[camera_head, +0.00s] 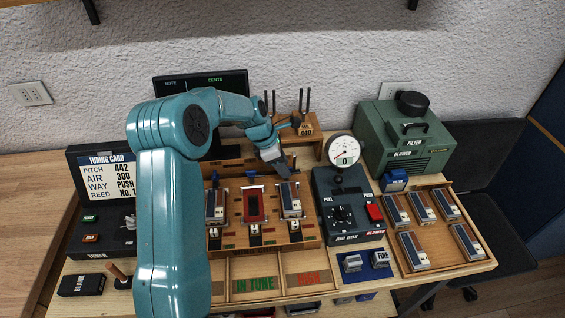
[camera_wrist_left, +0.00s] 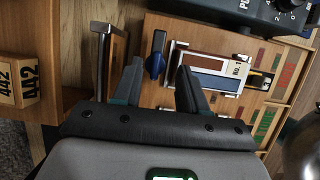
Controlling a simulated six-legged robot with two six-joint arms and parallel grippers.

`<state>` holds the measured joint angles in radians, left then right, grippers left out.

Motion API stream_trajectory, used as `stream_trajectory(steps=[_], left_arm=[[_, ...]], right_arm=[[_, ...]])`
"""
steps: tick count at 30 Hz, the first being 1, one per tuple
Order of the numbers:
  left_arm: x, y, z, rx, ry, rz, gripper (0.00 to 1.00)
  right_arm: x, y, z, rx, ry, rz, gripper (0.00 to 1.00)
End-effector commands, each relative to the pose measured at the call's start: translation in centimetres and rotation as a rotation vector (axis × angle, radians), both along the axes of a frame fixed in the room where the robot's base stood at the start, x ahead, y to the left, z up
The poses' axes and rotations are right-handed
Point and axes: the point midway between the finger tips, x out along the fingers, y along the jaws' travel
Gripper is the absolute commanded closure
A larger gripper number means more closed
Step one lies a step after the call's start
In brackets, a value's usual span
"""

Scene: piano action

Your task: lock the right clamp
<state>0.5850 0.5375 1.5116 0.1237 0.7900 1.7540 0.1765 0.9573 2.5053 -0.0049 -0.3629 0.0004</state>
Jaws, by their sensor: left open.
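My left gripper (camera_head: 283,167) reaches down from the left over the far end of the rightmost reed block (camera_head: 291,200) in the wooden fixture. In the left wrist view its two fingers (camera_wrist_left: 159,74) are open, one on either side of the line to the right clamp (camera_wrist_left: 154,62), a blue knob with a dark bar. The knob lies just beyond the fingertips; I cannot tell whether they touch. The reed block (camera_wrist_left: 214,76), marked No. 1, sits in a silver frame beside the clamp. In the head view the gripper hides this clamp. My right gripper is not in view.
The air box (camera_head: 347,205) with its gauge stands close to the right of the fixture. A tray (camera_head: 411,271) with several reed blocks lies further right. A wooden 442 block (camera_wrist_left: 18,80) and a metal-topped bar (camera_wrist_left: 101,60) show beside the gripper.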

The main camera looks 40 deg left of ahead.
Motion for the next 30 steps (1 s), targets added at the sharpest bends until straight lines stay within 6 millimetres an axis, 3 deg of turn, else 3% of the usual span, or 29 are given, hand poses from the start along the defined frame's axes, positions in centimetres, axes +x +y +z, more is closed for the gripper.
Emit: stream_trajectory(steps=[8,12,23,30], left_arm=[[0.12,0.04,-0.21,0.000,0.000,0.001,0.58],[0.09,0.02,-0.20,-0.001,0.001,0.001,1.00],[0.00,-0.12,-0.45,-0.005,0.007,-0.014,1.00],[0.07,-0.11,-0.53,-0.007,0.009,-0.110,1.00]], right_arm=[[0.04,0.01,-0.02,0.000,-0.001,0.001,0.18],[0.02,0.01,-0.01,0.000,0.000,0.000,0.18],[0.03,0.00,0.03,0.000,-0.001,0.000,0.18],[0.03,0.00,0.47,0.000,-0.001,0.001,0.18]])
